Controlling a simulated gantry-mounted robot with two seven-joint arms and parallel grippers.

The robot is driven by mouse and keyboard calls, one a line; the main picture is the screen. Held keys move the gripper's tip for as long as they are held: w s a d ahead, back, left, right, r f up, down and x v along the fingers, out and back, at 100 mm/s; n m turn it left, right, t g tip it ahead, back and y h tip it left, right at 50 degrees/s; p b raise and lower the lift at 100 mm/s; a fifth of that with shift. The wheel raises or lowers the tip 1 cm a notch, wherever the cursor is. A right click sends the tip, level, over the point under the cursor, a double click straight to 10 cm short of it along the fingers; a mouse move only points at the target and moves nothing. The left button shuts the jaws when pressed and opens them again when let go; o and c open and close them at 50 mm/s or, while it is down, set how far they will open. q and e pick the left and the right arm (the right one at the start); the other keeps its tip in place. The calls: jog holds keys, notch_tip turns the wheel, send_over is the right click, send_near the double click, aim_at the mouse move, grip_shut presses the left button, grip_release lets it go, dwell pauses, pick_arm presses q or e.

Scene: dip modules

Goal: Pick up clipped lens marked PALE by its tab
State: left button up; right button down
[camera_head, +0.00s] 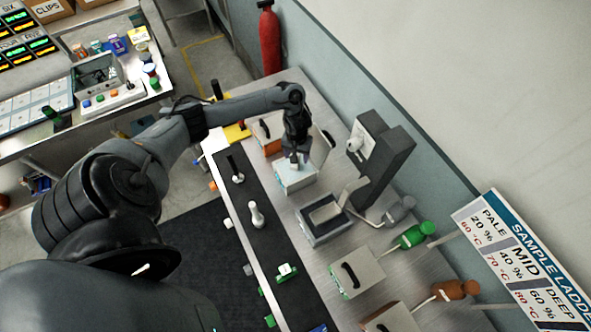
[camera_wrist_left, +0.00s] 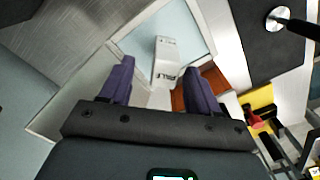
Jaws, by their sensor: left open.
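My left gripper (camera_head: 296,160) hangs over a box with a pale blue top (camera_head: 295,182) in the head view. In the left wrist view its two purple fingers (camera_wrist_left: 160,68) are open and apart. A white piece marked PALE (camera_wrist_left: 165,62) shows between and beyond the fingers, with its lettering upside down; it looks like the tab of the clipped lens. Gaps show between it and both fingers. The lens itself cannot be made out. The pale blue surface (camera_wrist_left: 195,35) lies behind the white piece. My right gripper is not in view.
An orange-fronted box (camera_head: 270,143) stands just behind the pale-topped one. A tall dark grey device (camera_head: 385,160) and an open grey tray (camera_head: 325,217) are to the right. A dark strip (camera_head: 262,240) with a white bottle-like piece (camera_head: 256,214) runs along the left.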

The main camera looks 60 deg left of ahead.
aim_at(295, 168)
pick_arm(q)
jog(key=f, duration=0.3)
jog(key=shift+s+a+f, duration=0.2)
jog(key=shift+s+f, duration=0.05)
jog(key=shift+f, duration=0.85)
grip_shut()
